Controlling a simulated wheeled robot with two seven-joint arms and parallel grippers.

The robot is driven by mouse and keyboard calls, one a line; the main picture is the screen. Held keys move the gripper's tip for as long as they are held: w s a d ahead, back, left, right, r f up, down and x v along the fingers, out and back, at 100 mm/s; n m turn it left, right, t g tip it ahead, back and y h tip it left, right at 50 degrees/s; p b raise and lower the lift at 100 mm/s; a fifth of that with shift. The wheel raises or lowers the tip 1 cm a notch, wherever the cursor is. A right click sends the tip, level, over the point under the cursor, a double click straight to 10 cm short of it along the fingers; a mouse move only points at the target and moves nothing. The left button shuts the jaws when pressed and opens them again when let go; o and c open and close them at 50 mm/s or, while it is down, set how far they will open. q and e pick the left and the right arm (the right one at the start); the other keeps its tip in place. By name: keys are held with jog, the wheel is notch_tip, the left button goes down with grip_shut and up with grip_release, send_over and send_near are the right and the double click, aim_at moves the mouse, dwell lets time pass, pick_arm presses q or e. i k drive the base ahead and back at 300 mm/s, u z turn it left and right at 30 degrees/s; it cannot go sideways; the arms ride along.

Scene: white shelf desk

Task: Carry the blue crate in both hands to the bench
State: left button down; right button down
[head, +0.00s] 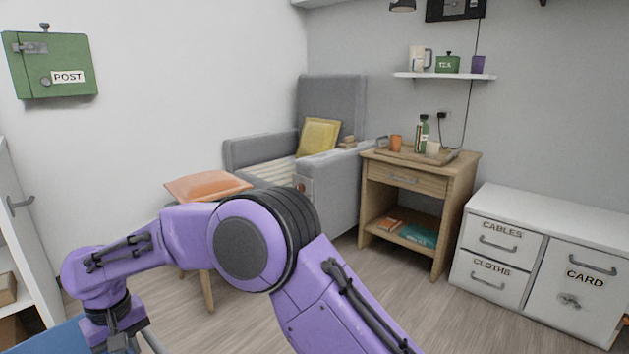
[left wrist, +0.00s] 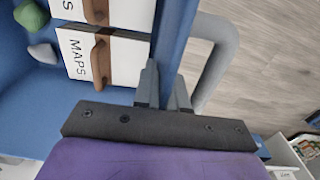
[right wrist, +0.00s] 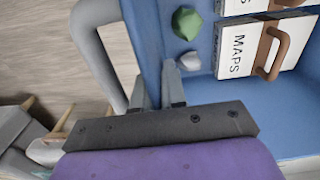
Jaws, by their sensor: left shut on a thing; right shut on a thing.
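The blue crate (head: 55,340) shows only as a corner at the bottom left of the head view. My right gripper (head: 122,340) points down at its edge there. In the right wrist view the right gripper (right wrist: 158,85) is shut on the crate's wall (right wrist: 150,35), beside a grey handle. In the left wrist view the left gripper (left wrist: 165,85) is shut on another stretch of wall (left wrist: 175,40), also beside a grey handle. Two white MAPS boxes (left wrist: 105,60) with brown handles lie inside, with a green lump (right wrist: 187,23) and a pale grey one. A wooden-legged seat with an orange cushion (head: 205,186) may be the bench; I cannot tell.
A grey armchair (head: 335,105) stands against the far corner. A wooden side table (head: 405,178) holds a tray with bottle and cups. A white drawer cabinet (head: 548,265) stands at right, white shelving (head: 20,240) at left.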

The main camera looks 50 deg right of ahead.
aim_at(545, 210)
jog(key=z, duration=3.15)
jog(key=i, duration=1.65)
